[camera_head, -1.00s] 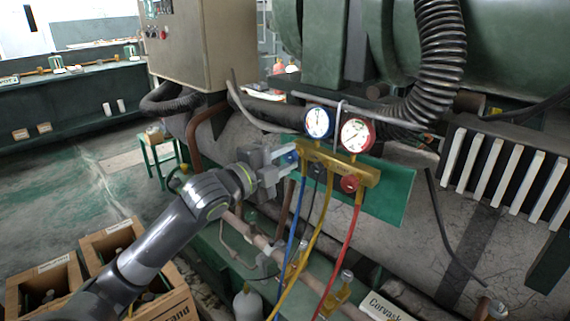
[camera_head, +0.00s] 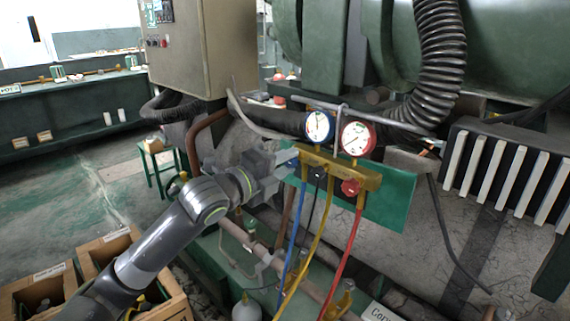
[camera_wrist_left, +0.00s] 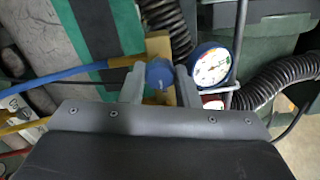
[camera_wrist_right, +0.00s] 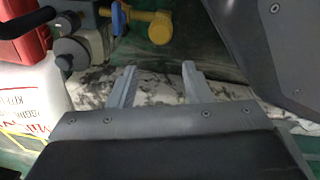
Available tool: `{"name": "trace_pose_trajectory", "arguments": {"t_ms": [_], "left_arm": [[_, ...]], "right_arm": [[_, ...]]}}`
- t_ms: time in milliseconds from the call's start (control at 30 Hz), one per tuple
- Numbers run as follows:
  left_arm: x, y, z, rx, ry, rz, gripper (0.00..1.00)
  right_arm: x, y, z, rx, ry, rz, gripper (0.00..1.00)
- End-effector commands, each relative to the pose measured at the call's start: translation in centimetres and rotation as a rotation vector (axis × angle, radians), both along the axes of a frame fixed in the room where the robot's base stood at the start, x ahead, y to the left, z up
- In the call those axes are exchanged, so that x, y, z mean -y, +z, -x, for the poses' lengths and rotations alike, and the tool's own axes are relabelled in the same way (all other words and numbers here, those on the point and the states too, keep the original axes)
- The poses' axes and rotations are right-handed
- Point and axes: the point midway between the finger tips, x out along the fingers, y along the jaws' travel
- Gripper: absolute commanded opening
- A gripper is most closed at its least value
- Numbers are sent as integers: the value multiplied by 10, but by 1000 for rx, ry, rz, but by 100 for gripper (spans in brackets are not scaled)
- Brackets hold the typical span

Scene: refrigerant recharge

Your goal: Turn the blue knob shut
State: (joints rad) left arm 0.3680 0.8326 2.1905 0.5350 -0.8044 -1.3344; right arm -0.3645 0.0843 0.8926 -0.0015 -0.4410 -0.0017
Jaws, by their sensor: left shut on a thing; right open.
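The blue knob (camera_wrist_left: 160,74) sits at the end of the brass manifold block (camera_head: 340,170). In the left wrist view it lies between the two fingers of my left gripper (camera_wrist_left: 160,88), which is shut on it. In the head view my left gripper (camera_head: 284,164) is at the manifold's left end, tilted, and hides most of the knob. The blue-rimmed gauge (camera_head: 319,126) and the red-rimmed gauge (camera_head: 356,138) stand above the manifold. A red knob (camera_head: 350,188) is at its right. My right gripper (camera_wrist_right: 158,76) is open and empty, seen only in the right wrist view.
Blue (camera_head: 295,220), yellow (camera_head: 322,245) and red (camera_head: 347,250) hoses hang below the manifold, near my left gripper. A green panel (camera_head: 395,200) is behind it. The right wrist view shows a white jug (camera_wrist_right: 38,105) and a yellow valve (camera_wrist_right: 150,22) near my right gripper.

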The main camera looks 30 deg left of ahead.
Motion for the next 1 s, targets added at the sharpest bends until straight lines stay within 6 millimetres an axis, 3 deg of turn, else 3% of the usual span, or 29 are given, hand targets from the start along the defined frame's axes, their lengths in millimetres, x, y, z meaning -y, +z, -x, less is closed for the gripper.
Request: {"name": "trace_pose_trajectory", "arguments": {"t_ms": [200, 233, 367, 767, 1000], "left_arm": [[0, -2, 0, -5, 0, -1, 6], [0, -2, 0, -5, 0, -1, 32], [0, -1, 0, -3, 1, 0, 49], [-2, 0, 4, -1, 2, -2, 50], [-8, -1, 28, -3, 1, -9, 50]], "right_arm": [[-4, 0, -2, 4, -1, -5, 45], [-4, -1, -2, 5, -1, -6, 45], [-4, 0, -3, 6, -1, -6, 45], [-2, -1, 0, 1, -1, -2, 45], [4, 0, 0, 0, 3, 5, 45]]}}
